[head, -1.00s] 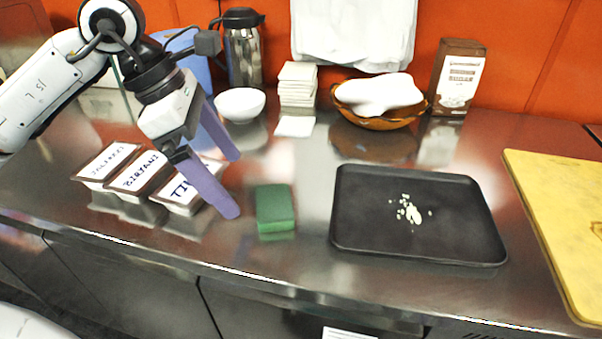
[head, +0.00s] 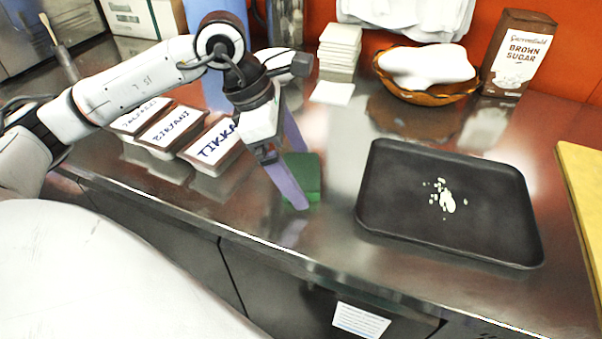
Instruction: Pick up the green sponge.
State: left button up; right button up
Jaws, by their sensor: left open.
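The green sponge (head: 311,175) lies on the steel counter, left of the black tray. My left gripper (head: 301,178) is open at the sponge, with its purple fingers pointing down. The near finger passes in front of the sponge's left part and hides some of it. The far finger ends at the sponge's back edge. I cannot tell whether either finger touches it. My right gripper is not in view.
The black tray (head: 374,217) with white crumbs is right of the sponge. Several labelled containers (head: 212,148) stand to the left. Behind are a stack of pale squares (head: 339,48), a basket (head: 428,97) and a brown sugar bag (head: 517,55). A yellow board (head: 585,185) is at right.

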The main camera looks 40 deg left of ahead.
aim_at(297, 170)
pick_arm(q)
jog(key=shift+f, duration=0.15)
jog(key=shift+c, duration=0.3)
jog(key=c, duration=1.1)
jog(key=shift+c, duration=0.2)
notch_tip(297, 170, up, 10)
jog(key=shift+p, duration=0.45)
